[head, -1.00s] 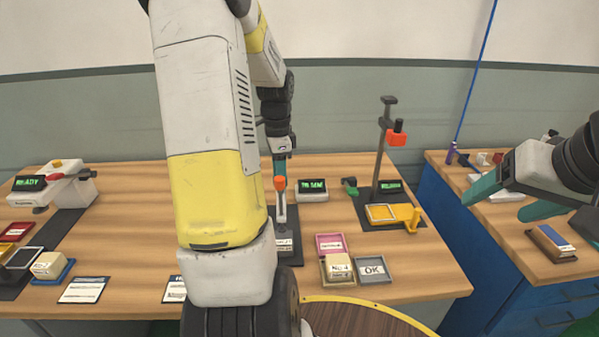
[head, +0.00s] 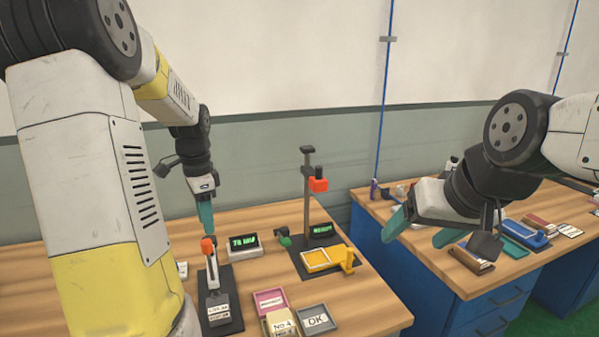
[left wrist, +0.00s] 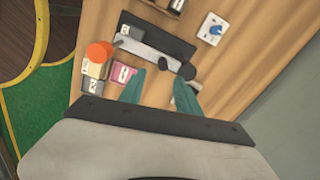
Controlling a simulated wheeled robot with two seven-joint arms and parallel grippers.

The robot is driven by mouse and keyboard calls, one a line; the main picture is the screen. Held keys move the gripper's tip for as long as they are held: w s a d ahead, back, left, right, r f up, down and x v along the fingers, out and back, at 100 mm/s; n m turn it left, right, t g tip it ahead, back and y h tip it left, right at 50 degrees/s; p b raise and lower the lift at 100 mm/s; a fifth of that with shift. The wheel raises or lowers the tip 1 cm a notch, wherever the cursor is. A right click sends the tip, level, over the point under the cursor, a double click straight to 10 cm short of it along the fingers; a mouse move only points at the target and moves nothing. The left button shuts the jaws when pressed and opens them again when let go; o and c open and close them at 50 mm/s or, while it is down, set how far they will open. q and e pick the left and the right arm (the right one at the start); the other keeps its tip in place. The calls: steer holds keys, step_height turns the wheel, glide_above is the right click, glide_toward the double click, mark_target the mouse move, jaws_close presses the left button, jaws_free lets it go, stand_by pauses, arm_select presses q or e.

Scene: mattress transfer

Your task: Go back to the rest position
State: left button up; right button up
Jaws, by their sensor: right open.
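My left gripper (head: 206,220) hangs fingers-down above the wooden table, behind the orange-topped lever press (head: 213,290). In the left wrist view its two teal fingers (left wrist: 160,95) stand apart with nothing between them. My right gripper (head: 420,230) is at the right, over the near left part of the blue-sided bench (head: 440,268). Its teal fingers are spread and empty. My left arm covers much of the left side of the head view.
The table (head: 375,305) bears a green-lit display (head: 243,247), a stand with a red head (head: 317,184), a yellow fixture (head: 330,259), a pink tray (head: 270,300) and a grey OK tray (head: 314,319). A dark block (head: 470,260) lies on the bench near my right gripper. A gap separates table and bench.

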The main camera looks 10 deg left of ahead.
arm_select(q)
steer(key=s+d+r+n+t+h, duration=0.1)
steer(key=s+d+r+n+t, duration=0.2)
steer(key=s+d+r+n, duration=0.2)
steer(key=s+d+r+n+t+h, duration=0.1)
steer(key=s+d+r+n+t, duration=0.2)
steer(key=s+d, duration=0.8)
step_height(320, 180, up, 3)
steer(key=shift+s+f+n, duration=0.15)
steer(key=shift+s+n, duration=0.3)
steer(key=shift+n, duration=0.45)
